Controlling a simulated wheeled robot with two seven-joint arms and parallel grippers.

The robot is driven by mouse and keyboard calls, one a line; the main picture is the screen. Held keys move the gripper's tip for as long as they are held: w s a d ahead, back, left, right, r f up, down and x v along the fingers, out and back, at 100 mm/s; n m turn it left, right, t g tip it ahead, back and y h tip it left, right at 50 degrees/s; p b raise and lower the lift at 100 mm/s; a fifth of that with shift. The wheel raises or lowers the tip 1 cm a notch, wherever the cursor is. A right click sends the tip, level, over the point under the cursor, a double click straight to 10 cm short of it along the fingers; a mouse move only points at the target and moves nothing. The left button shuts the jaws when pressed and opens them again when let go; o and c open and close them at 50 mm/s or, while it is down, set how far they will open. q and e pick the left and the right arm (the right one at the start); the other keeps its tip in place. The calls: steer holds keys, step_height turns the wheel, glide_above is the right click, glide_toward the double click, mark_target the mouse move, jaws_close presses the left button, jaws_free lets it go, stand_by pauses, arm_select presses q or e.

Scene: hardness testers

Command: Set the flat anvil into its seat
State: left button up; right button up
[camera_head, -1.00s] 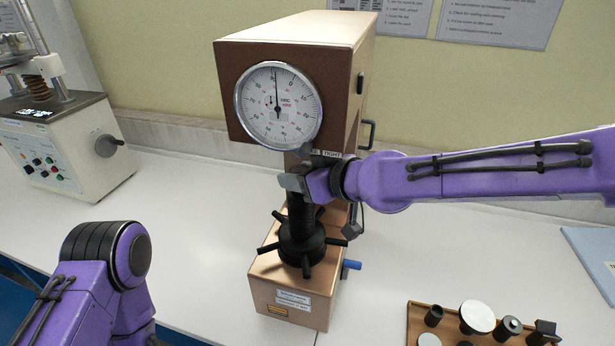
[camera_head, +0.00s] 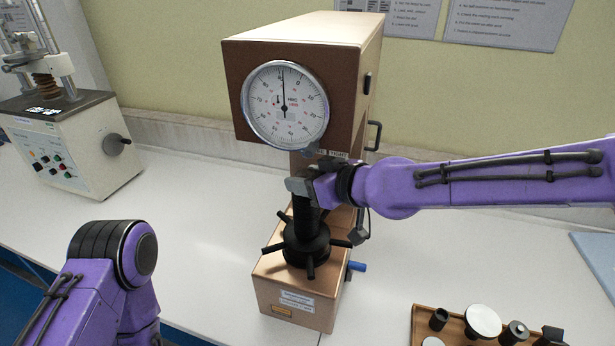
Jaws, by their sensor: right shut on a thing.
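The copper-brown hardness tester (camera_head: 300,50) stands on the white bench with a round dial on its front. Its black screw column (camera_head: 306,218) rises from a spoked handwheel (camera_head: 307,245). My right gripper (camera_head: 300,186) is at the top of this column, below the dial housing. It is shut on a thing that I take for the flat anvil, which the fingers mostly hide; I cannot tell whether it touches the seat. My left arm shows at the lower left, but its gripper is out of view.
A wooden tray (camera_head: 424,328) at the lower right holds several dark and metal parts, including a pale disc (camera_head: 483,321). Another tester (camera_head: 68,150) stands at the left. A blue folder (camera_head: 598,262) lies at the right edge. The bench left of the copper-brown tester is clear.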

steer(key=shift+f, duration=0.25)
steer(key=o, duration=1.1)
steer(key=shift+c, duration=1.6)
steer(key=shift+s, duration=0.1)
steer(key=s+d+p, duration=0.1)
steer(key=s+d, duration=0.3)
steer(key=s, duration=0.1)
steer(key=shift+d+r, duration=0.2)
steer(key=shift+d, duration=0.15)
